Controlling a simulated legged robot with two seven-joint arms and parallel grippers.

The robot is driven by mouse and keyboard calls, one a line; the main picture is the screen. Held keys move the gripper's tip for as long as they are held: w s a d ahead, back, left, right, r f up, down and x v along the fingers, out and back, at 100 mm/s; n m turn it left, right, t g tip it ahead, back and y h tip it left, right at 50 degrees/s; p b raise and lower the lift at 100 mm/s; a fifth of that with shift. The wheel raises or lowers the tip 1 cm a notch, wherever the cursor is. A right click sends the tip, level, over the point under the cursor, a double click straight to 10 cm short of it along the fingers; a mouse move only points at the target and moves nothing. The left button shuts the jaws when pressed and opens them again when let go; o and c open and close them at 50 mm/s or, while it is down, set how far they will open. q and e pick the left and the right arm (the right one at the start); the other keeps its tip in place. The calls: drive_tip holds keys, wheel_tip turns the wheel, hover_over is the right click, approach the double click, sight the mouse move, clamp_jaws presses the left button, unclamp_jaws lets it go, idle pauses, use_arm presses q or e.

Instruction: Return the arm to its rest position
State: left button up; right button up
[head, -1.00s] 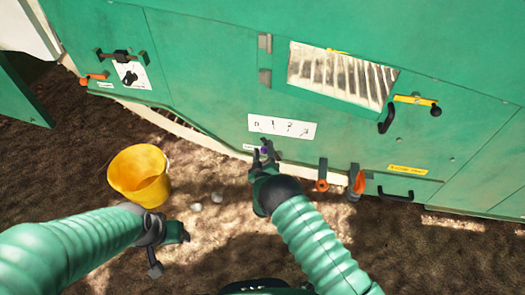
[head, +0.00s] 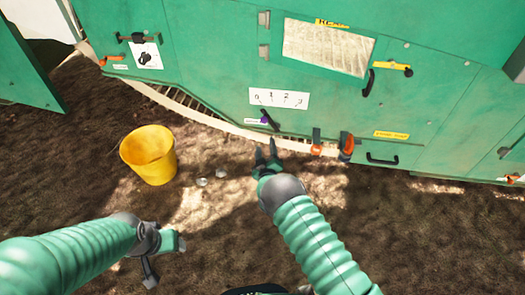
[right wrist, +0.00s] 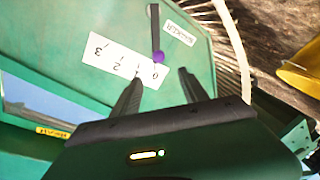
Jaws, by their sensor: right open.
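My right gripper (head: 266,150) is open and empty, a little out from the green machine's panel. In the right wrist view its two fingers (right wrist: 160,76) are spread apart. A dark lever with a purple knob (head: 264,121) is on the panel just beyond the fingertips, apart from them in the head view. In the right wrist view the purple knob (right wrist: 159,57) shows beyond the gap between the fingers. My left gripper (head: 165,260) hangs low at the left over the soil; whether its jaws are open is unclear.
A white plate with numbers (head: 279,98) is above the lever. A yellow bucket (head: 149,156) stands on the soil at left, with small pale round things (head: 203,182) beside it. Orange-and-black latches (head: 346,146) stick out to the right of the lever. Open soil lies between machine and arms.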

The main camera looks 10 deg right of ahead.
drive_tip(key=shift+d+f, duration=0.1)
drive_tip(key=shift+f, duration=0.05)
drive_tip(key=s+d+r+m+g+y, duration=0.1)
drive_tip(key=s+d+r+m+g, duration=0.3)
drive_tip(key=s+r+g, duration=0.3)
drive_tip(key=s+d+r+m+g+p, duration=0.1)
drive_tip(key=s+d+r+m+g, duration=0.2)
drive_tip(key=s, duration=1.2)
drive_tip(key=s+r+g+p, duration=0.1)
drive_tip(key=s+r+g, duration=0.3)
drive_tip(key=s, duration=1.2)
wheel_tip(320, 180, up, 38)
drive_tip(key=p, duration=3.8)
drive_tip(key=shift+g+y, duration=0.3)
drive_tip(key=shift+y, duration=0.1)
